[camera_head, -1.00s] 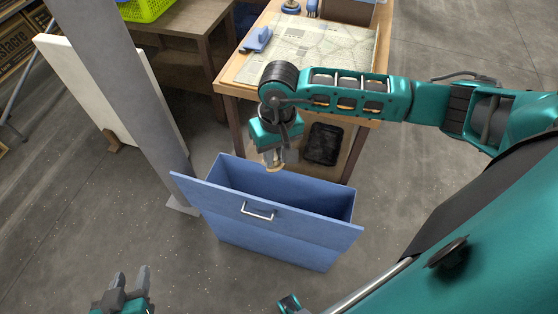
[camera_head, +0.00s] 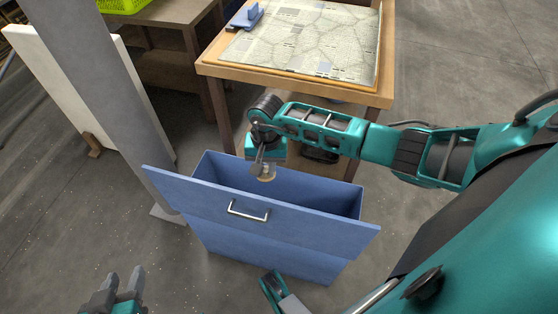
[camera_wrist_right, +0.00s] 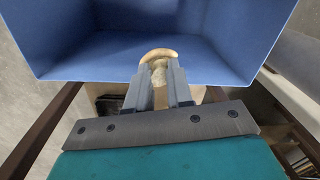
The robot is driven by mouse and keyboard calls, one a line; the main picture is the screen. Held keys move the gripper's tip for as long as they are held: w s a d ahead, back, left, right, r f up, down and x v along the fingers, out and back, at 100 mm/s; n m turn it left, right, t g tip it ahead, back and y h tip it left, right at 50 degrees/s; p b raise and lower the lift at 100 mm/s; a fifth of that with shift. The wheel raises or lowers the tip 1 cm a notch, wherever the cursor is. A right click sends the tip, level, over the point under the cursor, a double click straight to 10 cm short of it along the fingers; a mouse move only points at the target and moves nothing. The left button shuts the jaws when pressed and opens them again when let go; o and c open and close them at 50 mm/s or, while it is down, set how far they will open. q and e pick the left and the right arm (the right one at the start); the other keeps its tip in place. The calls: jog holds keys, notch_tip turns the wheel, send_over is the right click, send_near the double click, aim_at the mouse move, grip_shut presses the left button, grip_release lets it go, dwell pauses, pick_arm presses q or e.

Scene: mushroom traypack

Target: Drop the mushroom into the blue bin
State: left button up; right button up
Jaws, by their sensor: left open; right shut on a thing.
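The blue bin (camera_head: 270,228) is an open box with a wide front panel and a metal handle, standing on the floor in the middle of the head view. Its inner wall also shows in the right wrist view (camera_wrist_right: 100,55). My right gripper (camera_head: 264,172) is above the bin's opening, near its back edge, pointing down. It is shut on a pale tan mushroom (camera_head: 265,178). In the right wrist view the mushroom (camera_wrist_right: 159,55) sits between the fingertips, its cap facing the bin. My left gripper (camera_head: 124,281) is open and empty at the lower left, well away from the bin.
A wooden table (camera_head: 215,70) with a map-like sheet (camera_head: 310,40) and a blue tool (camera_head: 246,16) stands right behind the bin. A grey post (camera_head: 95,90) rises to the left of the bin. Floor in front of the bin's left is clear.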

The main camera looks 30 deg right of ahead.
notch_tip(320, 180, down, 4)
jog(key=shift+r+b, duration=0.2)
jog(key=shift+b, duration=0.9)
jog(key=shift+f, duration=0.25)
jog(key=shift+r, duration=0.1)
jog(key=o, duration=0.7)
jog(key=shift+c, duration=0.2)
pick_arm(q)
jog(key=shift+d+f, duration=0.25)
jog(key=shift+f, duration=0.2)
jog(key=shift+d+f, duration=0.2)
jog(key=shift+f, duration=0.25)
pick_arm(e)
jog(key=shift+o, duration=0.9)
